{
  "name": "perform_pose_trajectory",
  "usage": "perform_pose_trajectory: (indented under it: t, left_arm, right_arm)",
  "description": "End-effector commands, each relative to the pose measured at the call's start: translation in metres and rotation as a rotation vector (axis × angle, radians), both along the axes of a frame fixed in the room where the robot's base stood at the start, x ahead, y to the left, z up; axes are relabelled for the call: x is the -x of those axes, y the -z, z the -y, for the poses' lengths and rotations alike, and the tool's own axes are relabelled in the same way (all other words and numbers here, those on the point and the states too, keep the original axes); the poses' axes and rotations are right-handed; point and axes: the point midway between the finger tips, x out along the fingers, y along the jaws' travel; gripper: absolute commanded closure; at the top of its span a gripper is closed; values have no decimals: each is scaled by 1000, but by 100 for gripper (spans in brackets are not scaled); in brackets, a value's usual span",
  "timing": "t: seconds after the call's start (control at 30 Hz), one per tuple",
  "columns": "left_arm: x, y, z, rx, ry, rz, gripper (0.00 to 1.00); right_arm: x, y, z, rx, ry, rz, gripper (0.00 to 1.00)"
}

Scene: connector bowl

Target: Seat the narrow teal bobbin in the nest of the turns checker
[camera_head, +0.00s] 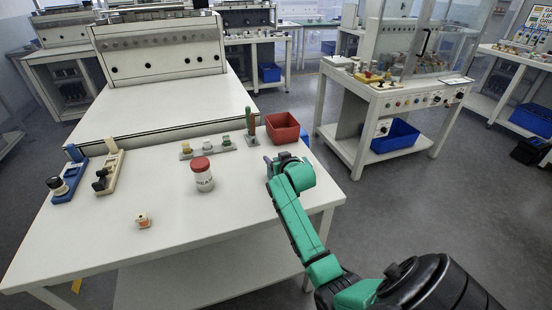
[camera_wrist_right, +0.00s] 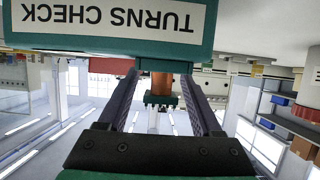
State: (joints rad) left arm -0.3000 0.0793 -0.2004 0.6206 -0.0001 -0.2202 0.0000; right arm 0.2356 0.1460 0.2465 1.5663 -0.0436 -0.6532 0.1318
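The teal turns checker (camera_wrist_right: 110,30) fills the top of the right wrist view, which is upside down. A narrow bobbin with copper winding and teal flange (camera_wrist_right: 161,88) stands at the checker's edge, between the dark fingers of my right gripper. The fingers are apart, with a gap showing on both sides of the winding. Whether the bobbin is fully seated cannot be told. In the head view my right gripper (camera_head: 271,164) is at the table's right side; the checker is not clearly distinguishable there. My left gripper is not in view.
A red bin (camera_head: 284,128) stands behind my right gripper. A grey rack (camera_head: 208,151) with small parts and a green-handled tool (camera_head: 251,122) stand nearby. A red-capped jar (camera_head: 202,176), a small pale part (camera_head: 143,221), and blue (camera_head: 66,180) and beige (camera_head: 109,172) fixtures are on the table. The front is mostly clear.

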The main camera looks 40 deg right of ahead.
Motion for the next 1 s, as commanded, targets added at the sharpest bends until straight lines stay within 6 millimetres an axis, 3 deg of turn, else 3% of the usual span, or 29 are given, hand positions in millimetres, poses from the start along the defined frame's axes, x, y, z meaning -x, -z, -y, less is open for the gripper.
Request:
perform_pose_trajectory:
  t: [0.27,0.8,1.0]
  left_arm:
    - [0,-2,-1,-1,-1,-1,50]
    - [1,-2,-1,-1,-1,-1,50]
    - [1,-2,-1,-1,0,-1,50]
  right_arm:
    - [3,-5,-1,0,0,-1,34]
    - [96,-44,-34,0,0,0,34]
    - [105,-49,-37,0,1,-1,34]
